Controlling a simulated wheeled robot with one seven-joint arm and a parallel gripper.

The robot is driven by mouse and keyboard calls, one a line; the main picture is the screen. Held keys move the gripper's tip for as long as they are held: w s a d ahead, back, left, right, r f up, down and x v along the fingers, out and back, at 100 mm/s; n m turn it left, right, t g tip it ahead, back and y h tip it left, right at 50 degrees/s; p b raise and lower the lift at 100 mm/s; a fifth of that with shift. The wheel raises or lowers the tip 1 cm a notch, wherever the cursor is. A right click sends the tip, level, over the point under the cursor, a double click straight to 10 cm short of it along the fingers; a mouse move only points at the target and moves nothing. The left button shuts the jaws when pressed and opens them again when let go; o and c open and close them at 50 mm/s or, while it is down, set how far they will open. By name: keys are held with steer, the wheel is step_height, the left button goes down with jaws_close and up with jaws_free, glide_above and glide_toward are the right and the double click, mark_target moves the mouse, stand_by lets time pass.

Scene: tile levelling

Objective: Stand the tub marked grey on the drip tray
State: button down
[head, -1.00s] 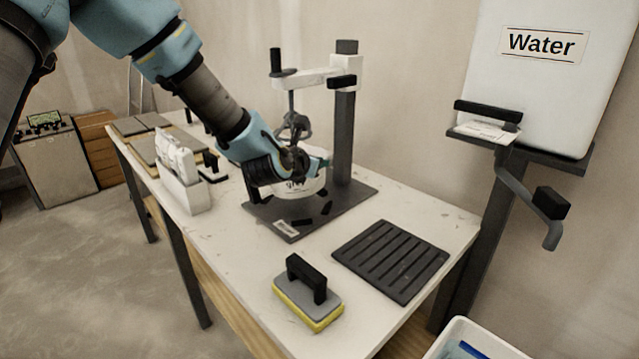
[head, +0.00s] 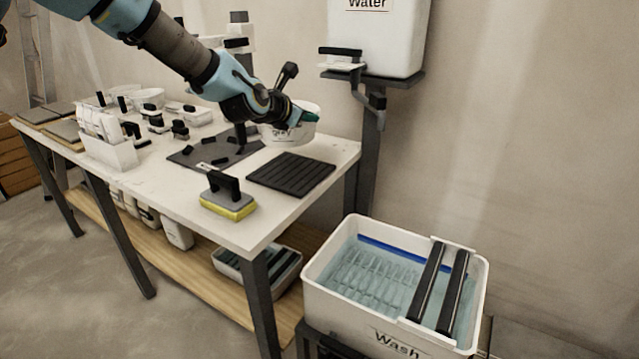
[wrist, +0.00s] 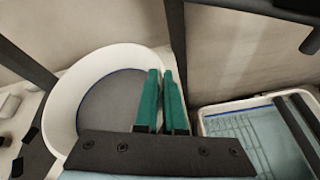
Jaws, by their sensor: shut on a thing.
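My gripper (head: 303,117) is shut on the rim of a white tub (head: 309,130). In the wrist view the green fingers (wrist: 162,100) pinch the tub's wall (wrist: 62,110), and grey material fills the bottom of the tub. The drip tray (head: 291,174) is a dark ribbed mat on the white table, bare on top. The tub is behind the tray in the head view; I cannot tell its height above the table.
The mixer's dark base plate (head: 190,155) is left of the tray. A sponge float (head: 228,197) lies in front of it. The water tank (head: 385,40) on its post is behind at right. A wash tub (head: 455,345) with rollers stands below the table's right end.

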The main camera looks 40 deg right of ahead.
steer(key=shift+s+d+f+p, duration=0.1)
steer(key=shift+f+p, duration=0.1)
steer(key=shift+f, duration=1.4)
steer(key=shift+s+a+f+p, duration=0.1)
steer(key=shift+s+f+p, duration=0.1)
steer(key=shift+f, duration=1.45)
steer(key=shift+s+d+f+p, duration=0.1)
steer(key=shift+f+p, duration=0.1)
steer(key=shift+f, duration=1.4)
steer(key=shift+f, duration=0.1)
steer(key=c, duration=1)
jaws_free()
steer(key=shift+f, duration=0.1)
steer(key=b+v, duration=0.1)
steer(key=v, duration=1.1)
steer(key=shift+w, duration=0.1)
